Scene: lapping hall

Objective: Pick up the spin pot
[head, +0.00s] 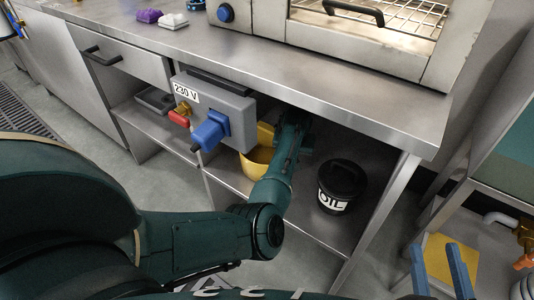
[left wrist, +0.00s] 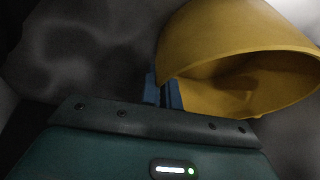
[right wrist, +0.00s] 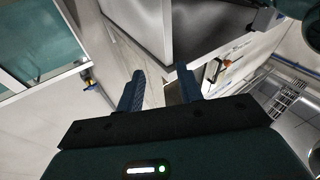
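The spin pot, a yellow open pot (head: 257,157), stands on the lower shelf under the steel bench, partly hidden behind my left arm. In the left wrist view the pot (left wrist: 235,50) is tilted in the picture, its opening toward the lower right. My left gripper (left wrist: 164,92) is at its rim, the blue fingers close together with the pot's wall between them. In the head view the left fingers are hidden under the bench. My right gripper (head: 440,272) is open and empty at the lower right, and its spread fingers also show in the right wrist view (right wrist: 158,88).
A grey 230 V box (head: 222,105) with a blue plug hangs at the bench front, left of my left forearm. A black OIL bucket (head: 341,184) stands right of the arm on the shelf. The bench top (head: 270,62) overhangs the arm. A bench leg (head: 377,215) stands at right.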

